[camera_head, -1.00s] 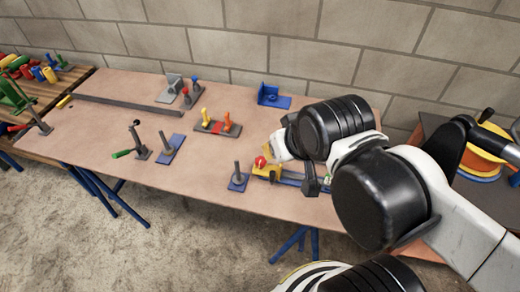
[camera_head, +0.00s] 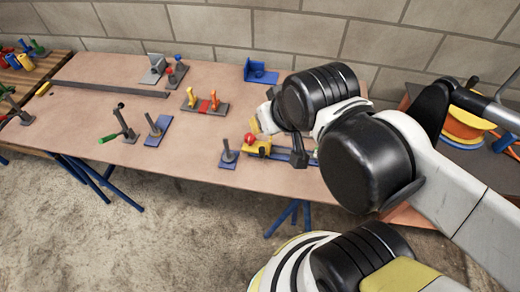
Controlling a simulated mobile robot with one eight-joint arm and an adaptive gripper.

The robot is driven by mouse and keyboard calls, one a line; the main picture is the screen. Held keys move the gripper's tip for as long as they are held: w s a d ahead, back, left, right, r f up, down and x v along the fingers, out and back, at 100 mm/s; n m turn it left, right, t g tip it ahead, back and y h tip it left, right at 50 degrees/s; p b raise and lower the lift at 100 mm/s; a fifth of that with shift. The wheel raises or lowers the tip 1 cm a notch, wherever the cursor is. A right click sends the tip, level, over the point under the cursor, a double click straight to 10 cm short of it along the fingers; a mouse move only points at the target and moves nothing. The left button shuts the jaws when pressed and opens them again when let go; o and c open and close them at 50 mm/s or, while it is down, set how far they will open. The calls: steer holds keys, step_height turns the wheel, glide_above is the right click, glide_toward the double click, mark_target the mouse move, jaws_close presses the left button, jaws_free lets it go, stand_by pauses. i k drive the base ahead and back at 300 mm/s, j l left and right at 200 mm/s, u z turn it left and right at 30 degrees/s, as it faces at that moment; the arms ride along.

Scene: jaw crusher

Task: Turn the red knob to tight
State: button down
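A round red knob (camera_head: 249,139) sits at the left end of a yellow block (camera_head: 262,149) on a blue base near the table's front right. My gripper (camera_head: 262,121) is just behind and above the knob, at the end of my white and black arm. Its fingers are small and mostly hidden by my arm, so I cannot tell whether they are open or touch the knob. The arm also covers the right part of the blue base. No tight mark is readable.
A blue plate with a grey post (camera_head: 228,156) stands just left of the knob. Behind are a blue bracket (camera_head: 260,73) and a grey plate with yellow and orange pegs (camera_head: 205,103). A green-handled lever (camera_head: 120,128) stands left. A side table (camera_head: 483,146) is at right.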

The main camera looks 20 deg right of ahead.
mark_target(249, 139)
steer(key=l+z, duration=0.2)
steer(key=z, duration=0.15)
steer(key=i+l+z, duration=0.1)
steer(key=z, duration=0.25)
steer(key=l+z, duration=0.35)
steer(key=i+j, duration=0.05)
steer(key=j, duration=0.05)
